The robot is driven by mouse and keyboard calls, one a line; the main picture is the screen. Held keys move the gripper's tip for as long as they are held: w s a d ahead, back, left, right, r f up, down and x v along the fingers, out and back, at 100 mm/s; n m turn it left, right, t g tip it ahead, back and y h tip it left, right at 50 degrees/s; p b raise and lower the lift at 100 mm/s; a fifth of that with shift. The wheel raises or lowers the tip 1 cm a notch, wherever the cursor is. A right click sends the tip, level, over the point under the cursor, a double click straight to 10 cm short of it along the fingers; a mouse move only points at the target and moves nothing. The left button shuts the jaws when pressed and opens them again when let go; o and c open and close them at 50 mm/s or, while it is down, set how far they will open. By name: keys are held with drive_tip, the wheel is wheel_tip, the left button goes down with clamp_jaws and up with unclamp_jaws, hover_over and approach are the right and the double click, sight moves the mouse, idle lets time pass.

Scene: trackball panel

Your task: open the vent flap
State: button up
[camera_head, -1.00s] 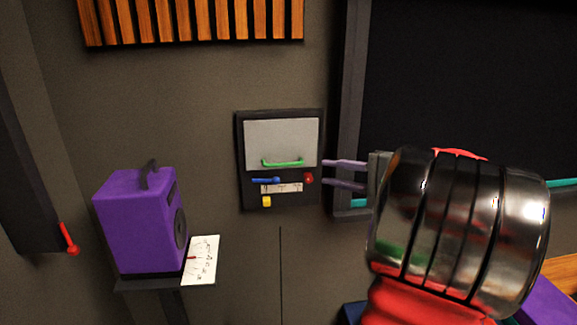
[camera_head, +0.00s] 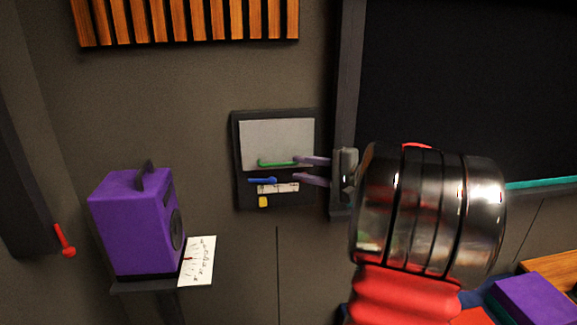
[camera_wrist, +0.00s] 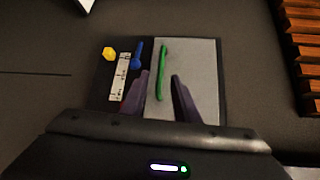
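The vent flap (camera_head: 277,140) is a pale grey plate on a dark wall panel (camera_head: 236,160). It looks flat against the panel, with a green bar handle (camera_head: 277,164) along its lower edge. In the wrist view the flap (camera_wrist: 195,65) is on the right side of the panel, and the green handle (camera_wrist: 162,65) shows between my two purple fingers. My gripper (camera_head: 297,169) is open and empty, its fingertips at the handle's right end in the head view. It also shows in the wrist view (camera_wrist: 161,76). I cannot tell whether the fingers touch the handle.
Below the flap are a blue lever (camera_head: 262,181), a scale strip (camera_head: 285,188) and a yellow knob (camera_head: 263,202). A purple speaker-like box (camera_head: 135,225) stands on a shelf at left. A red lever (camera_head: 65,243) is further left. A dark board (camera_head: 460,90) fills the right.

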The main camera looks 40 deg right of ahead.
sight(282, 165)
drive_tip(key=x, duration=0.6)
drive_tip(key=shift+c, duration=0.5)
clamp_jaws()
